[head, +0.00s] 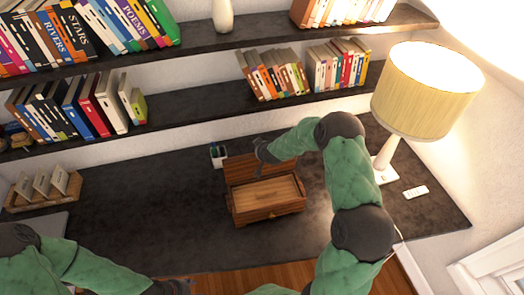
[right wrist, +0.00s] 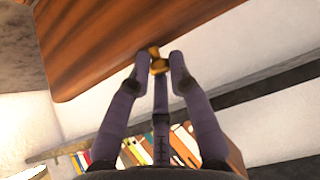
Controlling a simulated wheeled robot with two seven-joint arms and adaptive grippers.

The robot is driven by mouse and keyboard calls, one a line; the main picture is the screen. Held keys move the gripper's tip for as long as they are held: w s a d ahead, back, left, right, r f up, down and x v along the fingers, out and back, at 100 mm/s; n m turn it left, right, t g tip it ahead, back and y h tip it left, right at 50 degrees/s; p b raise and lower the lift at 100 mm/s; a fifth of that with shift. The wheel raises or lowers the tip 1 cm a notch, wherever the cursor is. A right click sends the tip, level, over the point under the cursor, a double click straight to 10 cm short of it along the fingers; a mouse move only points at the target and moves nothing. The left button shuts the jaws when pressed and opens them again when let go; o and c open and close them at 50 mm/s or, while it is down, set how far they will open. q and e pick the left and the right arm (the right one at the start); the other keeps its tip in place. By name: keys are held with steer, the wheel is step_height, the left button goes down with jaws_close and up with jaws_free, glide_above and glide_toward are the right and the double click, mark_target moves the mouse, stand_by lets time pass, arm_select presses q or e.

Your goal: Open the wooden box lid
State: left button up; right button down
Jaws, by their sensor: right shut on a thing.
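The wooden box (head: 268,210) sits on the dark desk, and its lighter top or inside shows from above. Its lid (head: 240,168) stands raised at the back edge. My right gripper (head: 262,155) is at the lid's upper edge. In the right wrist view, its fingers close around a small brass knob (right wrist: 157,64) at the edge of a reddish wood panel (right wrist: 110,45). My left gripper (head: 180,287) is low at the bottom edge of the head view, away from the box, and its fingers are too small to tell.
A lamp (head: 425,92) and a white remote (head: 415,192) are right of the box. A small white item (head: 217,155) stands behind it. Shelves (head: 195,97) with books hang above the desk (head: 140,215). A wooden holder (head: 45,192) is at left. Desk left of the box is clear.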

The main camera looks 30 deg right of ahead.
steer(key=shift+w+d+r, duration=0.1)
steer(key=shift+w+d, duration=0.05)
steer(key=shift+w, duration=0.1)
steer(key=c, duration=1.1)
jaws_free()
steer(key=shift+c, duration=0.2)
steer(key=shift+s, duration=0.1)
steer(key=v, duration=1.1)
steer(key=shift+s+r, duration=0.2)
steer(key=shift+s, duration=0.1)
